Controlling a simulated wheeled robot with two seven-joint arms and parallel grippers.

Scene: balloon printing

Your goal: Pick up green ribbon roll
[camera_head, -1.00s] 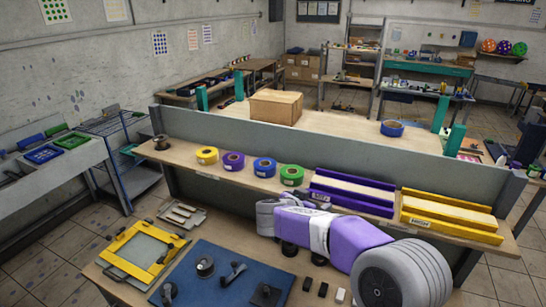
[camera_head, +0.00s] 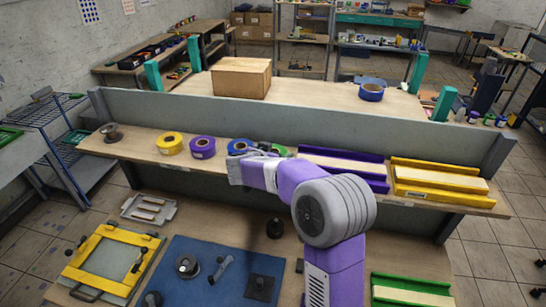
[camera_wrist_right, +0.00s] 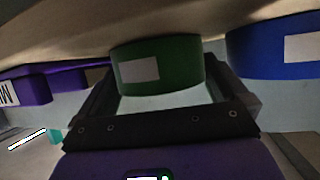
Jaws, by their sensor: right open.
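The green ribbon roll (camera_head: 279,150) lies on the raised shelf (camera_head: 130,152), mostly hidden behind my right gripper (camera_head: 254,166) in the head view. In the right wrist view, the green roll (camera_wrist_right: 180,72) is straight ahead, with a white label on its side. The open jaws of my right gripper (camera_wrist_right: 160,88) reach to either side of it; contact cannot be told. My left gripper is in neither current view.
A blue roll (camera_head: 239,146) stands beside the green one, close to one finger in the wrist view (camera_wrist_right: 275,50). Purple (camera_head: 202,147) and yellow (camera_head: 169,143) rolls are further left. A purple tray (camera_head: 345,168) and yellow tray (camera_head: 440,185) stand right.

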